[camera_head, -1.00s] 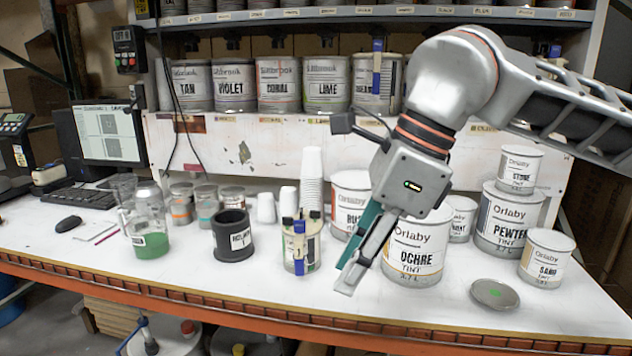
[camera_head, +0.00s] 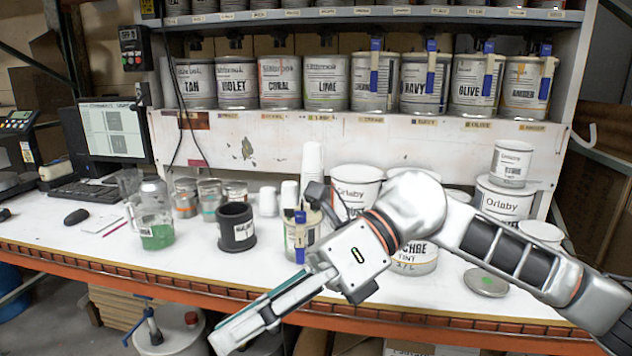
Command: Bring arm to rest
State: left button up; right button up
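My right arm comes in from the lower right, across the front of the bench. My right gripper (camera_head: 232,338) points down and left, past the bench's front edge. Its fingers look close together, but I cannot make out a gap between them, and nothing shows held in it. My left arm and gripper are not in view.
The bench (camera_head: 80,240) holds a beaker of green liquid (camera_head: 155,237), a black cup (camera_head: 236,230), a loose lid (camera_head: 487,282) and stacked cans (camera_head: 512,164) at right. A shelf of labelled cans (camera_head: 325,85) stands behind. A bucket (camera_head: 175,330) is below the front edge.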

jog(key=w+d+m+t+y, duration=0.2)
jog(key=w+m+t+y, duration=0.65)
jog(key=m+y, duration=0.55)
jog(key=w+d+f+m+t+h, duration=0.45)
jog(key=f+m+t+h, duration=0.35)
jog(key=m, duration=0.3)
jog(key=w+d+f+m+t+h, duration=0.45)
jog(key=d+f+m+t, duration=0.2)
jog(key=f+m, duration=0.5)
jog(key=s+d+f+m+h, duration=0.2)
jog(key=d+f+m+h, duration=0.15)
jog(key=f, duration=0.45)
jog(key=s+d+f+m+h, duration=0.3)
jog(key=d+f+h, duration=0.1)
jog(key=f, duration=0.4)
jog(key=s+d+f+m+g+h, duration=0.1)
jog(key=s+d+f+m+g, duration=0.1)
jog(key=s+f, duration=0.5)
jog(key=s+d+f+m+g+h, duration=0.2)
jog(key=s+d+f, duration=0.3)
jog(key=f, duration=0.5)
jog(key=shift+s+d+m+g, duration=0.35)
jog(key=shift+s+g, duration=0.55)
jog(key=shift+s, duration=0.2)
